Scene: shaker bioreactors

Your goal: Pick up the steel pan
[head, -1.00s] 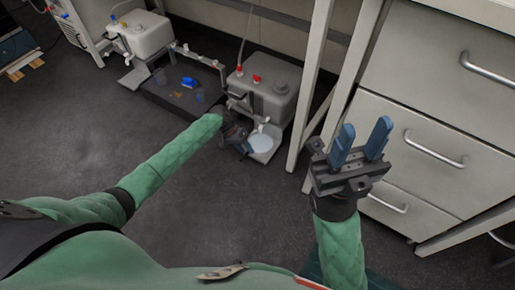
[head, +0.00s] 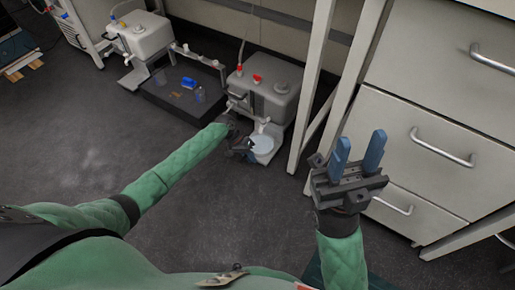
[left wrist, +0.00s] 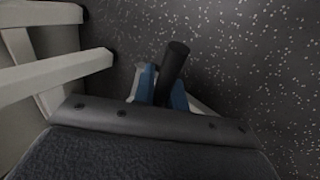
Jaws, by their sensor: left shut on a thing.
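In the left wrist view the blue fingers of my left gripper (left wrist: 162,92) are shut on a dark cylindrical handle (left wrist: 174,63), which appears to be the pan's. The pan's dish is mostly hidden there. I cannot tell whether the pan touches the surface below. My right gripper (head: 357,152) is open and empty, in front of the drawers.
A grey container with red caps (head: 266,92) stands behind the pan. A white container (head: 143,36) and a low black platform (head: 182,98) with small items are to its left. Drawers (head: 432,120) and table legs (head: 318,100) bound the right.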

